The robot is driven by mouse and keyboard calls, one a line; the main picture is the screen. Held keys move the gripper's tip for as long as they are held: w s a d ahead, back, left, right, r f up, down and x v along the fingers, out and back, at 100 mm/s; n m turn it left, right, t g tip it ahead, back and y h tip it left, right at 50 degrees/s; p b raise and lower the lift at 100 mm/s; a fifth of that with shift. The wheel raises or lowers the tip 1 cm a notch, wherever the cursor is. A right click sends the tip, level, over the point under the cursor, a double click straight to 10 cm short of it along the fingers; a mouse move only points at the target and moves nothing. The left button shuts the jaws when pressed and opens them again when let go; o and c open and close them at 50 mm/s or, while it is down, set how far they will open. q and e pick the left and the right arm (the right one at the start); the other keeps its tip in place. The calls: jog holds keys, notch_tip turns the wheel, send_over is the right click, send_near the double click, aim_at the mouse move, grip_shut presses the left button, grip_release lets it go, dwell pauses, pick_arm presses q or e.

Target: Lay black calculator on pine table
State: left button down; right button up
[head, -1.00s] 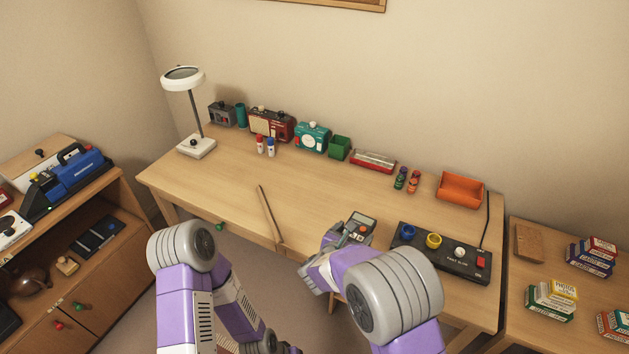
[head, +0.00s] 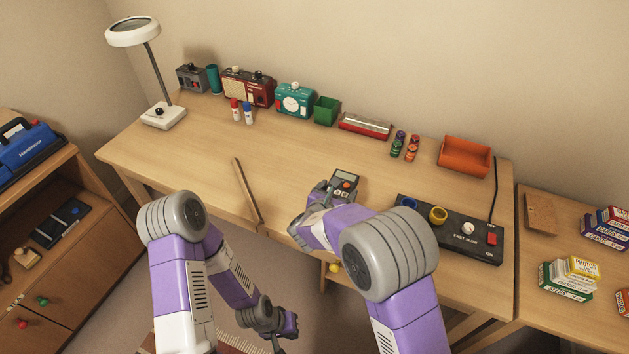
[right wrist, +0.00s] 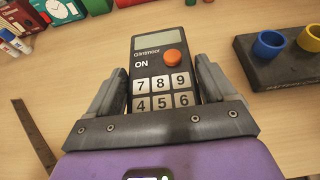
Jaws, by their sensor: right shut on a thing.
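The black calculator (head: 345,183) has a grey display, an orange button and white number keys. It also shows in the right wrist view (right wrist: 160,63), between the fingers of my right gripper (right wrist: 158,85), which is shut on its sides. In the head view my right gripper (head: 326,193) holds it over the front part of the light wooden table (head: 290,155). I cannot tell whether the calculator touches the tabletop. My left gripper (head: 290,325) is low in front of the table, away from the calculator, and its jaws are not clear.
A black panel with blue and yellow rings (head: 455,228) lies right of the calculator. A wooden strip (head: 246,192) lies to its left at the front edge. A lamp (head: 160,112), radios, a green box and an orange tray (head: 465,156) line the back. The table's middle is clear.

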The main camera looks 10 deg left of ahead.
notch_tip(320, 180, down, 9)
jog(key=b, duration=0.2)
jog(key=shift+w+r+b, duration=0.1)
jog(key=shift+r+b, duration=0.05)
jog(key=shift+b, duration=0.15)
jog(key=shift+r, duration=0.1)
jog(key=shift+f, duration=0.25)
jog(key=o, duration=1)
jog(key=shift+r, duration=0.1)
